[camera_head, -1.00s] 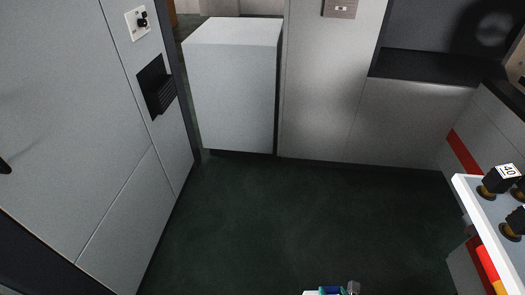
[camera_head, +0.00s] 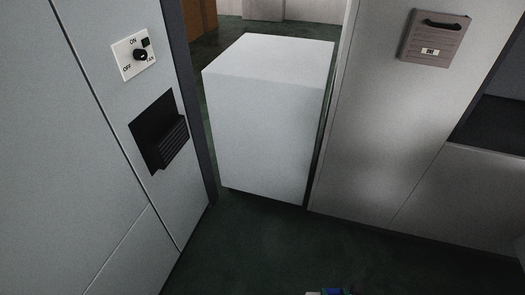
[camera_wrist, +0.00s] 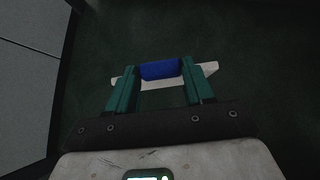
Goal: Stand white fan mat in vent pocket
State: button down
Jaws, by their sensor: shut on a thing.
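My gripper (camera_wrist: 161,65) has green fingers and is shut on a flat white piece (camera_wrist: 208,69) with a blue part between the fingers. I take this piece to be the white fan mat. Its white ends stick out past both fingers in the wrist view, and the fingers hide part of it. In the head view only a sliver of blue (camera_head: 333,292) and white shows at the bottom edge. A black recess with a slatted, louvred block (camera_head: 172,143), likely the vent pocket, is in the left wall. My gripper is well away from it.
A dial switch (camera_head: 135,55) marked ON, OFF and FAN sits above the recess. A large white box (camera_head: 265,135) stands on the floor by the opening. A grey-brown handled panel (camera_head: 433,40) is on the right wall. The dark green floor (camera_head: 260,250) in front is clear.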

aim_at(172, 150)
jog(key=i+l+u, duration=0.15)
jog(key=i+u, duration=0.15)
jog(key=u, duration=0.15)
jog(key=i+l+u, duration=0.25)
jog(key=u, duration=0.15)
jog(key=i+l+u, duration=0.25)
jog(key=u, duration=0.2)
jog(key=i+l+u, duration=0.15)
jog(key=l+u, duration=0.3)
